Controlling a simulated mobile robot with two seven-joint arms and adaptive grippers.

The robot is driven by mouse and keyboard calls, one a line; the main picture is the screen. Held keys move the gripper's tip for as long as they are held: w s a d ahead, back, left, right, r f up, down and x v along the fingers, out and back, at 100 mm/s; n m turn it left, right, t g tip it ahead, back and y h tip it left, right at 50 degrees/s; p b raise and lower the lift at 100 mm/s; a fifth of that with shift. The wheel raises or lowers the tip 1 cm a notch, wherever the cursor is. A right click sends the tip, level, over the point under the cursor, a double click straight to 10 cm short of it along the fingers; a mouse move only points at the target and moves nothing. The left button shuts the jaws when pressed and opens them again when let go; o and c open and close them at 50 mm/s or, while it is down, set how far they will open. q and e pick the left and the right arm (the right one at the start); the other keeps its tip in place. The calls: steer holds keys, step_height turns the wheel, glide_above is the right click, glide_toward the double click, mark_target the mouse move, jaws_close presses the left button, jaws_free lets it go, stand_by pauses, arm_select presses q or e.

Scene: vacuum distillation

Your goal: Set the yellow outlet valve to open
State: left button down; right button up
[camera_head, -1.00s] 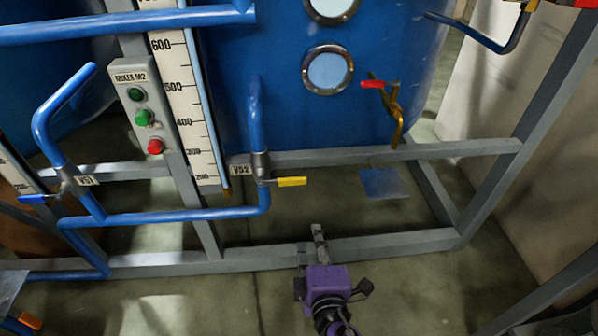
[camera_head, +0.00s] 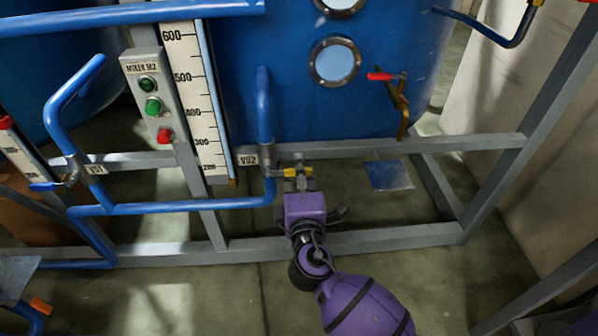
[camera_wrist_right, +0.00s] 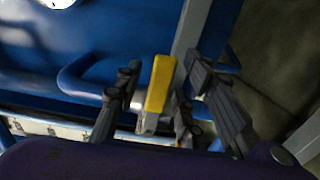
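The yellow outlet valve handle (camera_head: 297,172) is at the pipe by the V52 tag, lying roughly level and pointing right from the valve body (camera_head: 269,164). In the right wrist view the yellow handle (camera_wrist_right: 158,84) lies between the fingers. My right gripper (camera_head: 298,170), on the purple arm, is at the handle with one finger on each side. The right gripper (camera_wrist_right: 155,95) looks open, with a gap visible on the handle's left side; contact on the right side cannot be told. My left gripper is not in view.
A blue tank (camera_head: 310,110) stands behind a grey frame (camera_head: 360,240). Blue pipe (camera_head: 170,206) runs left to a blue-handled valve (camera_head: 48,187) by the V51 tag. A red-handled valve (camera_head: 385,76) is up to the right. A control box (camera_head: 148,88) is on the left.

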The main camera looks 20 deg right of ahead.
steer(key=shift+c, duration=0.4)
jaws_close()
